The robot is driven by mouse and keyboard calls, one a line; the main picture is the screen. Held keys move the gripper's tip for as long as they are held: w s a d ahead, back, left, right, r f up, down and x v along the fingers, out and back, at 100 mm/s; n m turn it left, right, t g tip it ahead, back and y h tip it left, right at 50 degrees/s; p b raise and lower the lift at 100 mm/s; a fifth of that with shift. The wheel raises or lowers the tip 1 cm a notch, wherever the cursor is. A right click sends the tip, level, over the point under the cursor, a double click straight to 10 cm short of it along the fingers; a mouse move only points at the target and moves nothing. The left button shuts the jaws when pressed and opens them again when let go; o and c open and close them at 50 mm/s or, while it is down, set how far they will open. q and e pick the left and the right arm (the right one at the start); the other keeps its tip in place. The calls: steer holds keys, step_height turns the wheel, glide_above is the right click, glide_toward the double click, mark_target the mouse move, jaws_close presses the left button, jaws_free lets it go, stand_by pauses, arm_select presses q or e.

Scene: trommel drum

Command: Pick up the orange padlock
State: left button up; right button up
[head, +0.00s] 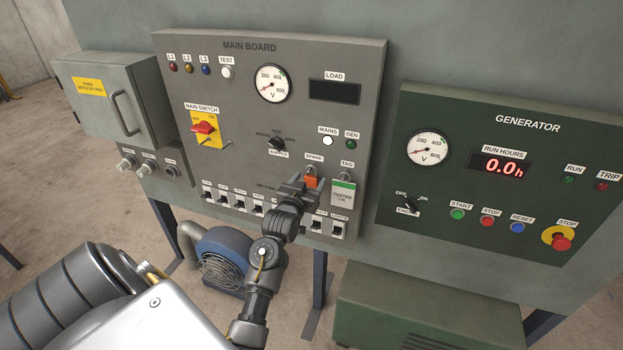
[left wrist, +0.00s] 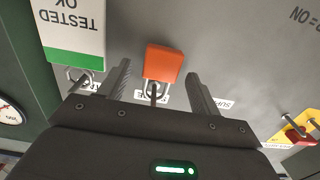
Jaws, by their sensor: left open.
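The orange padlock (head: 311,181) hangs below the SPARE label on the grey main board (head: 375,110). In the left wrist view the padlock (left wrist: 164,63) shows its orange body and a metal shackle, and it lies between the two fingers. My left gripper (head: 306,184) is open in front of the board at the padlock; its fingers also show in the left wrist view (left wrist: 158,85), one on each side and apart from the padlock. In the head view the fingers partly cover the padlock. My right gripper is not in view.
A white and green TESTED OK tag (head: 342,194) hangs just right of the padlock. A row of breaker switches (head: 240,203) lies below. The red main switch (head: 204,128) is at the upper left. The generator panel (head: 480,140) stands at the right.

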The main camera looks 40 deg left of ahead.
arm_select(q)
steer(key=shift+c, duration=0.3)
steer(key=c, duration=1.1)
steer(key=shift+r, duration=0.15)
steer(key=shift+r+b, duration=0.4)
steer(key=shift+r, duration=0.15)
steer(key=b+v, duration=0.1)
steer(key=v, duration=0.5)
steer(key=b+v, duration=0.2)
steer(key=v, duration=0.4)
steer(key=f+b+v, duration=0.1)
steer(key=v, duration=0.5)
steer(key=shift+d+b, duration=0.1)
steer(key=shift+b, duration=0.2)
steer(key=shift+r+p, duration=0.45)
steer(key=shift+p, duration=0.25)
steer(key=shift+s, duration=0.1)
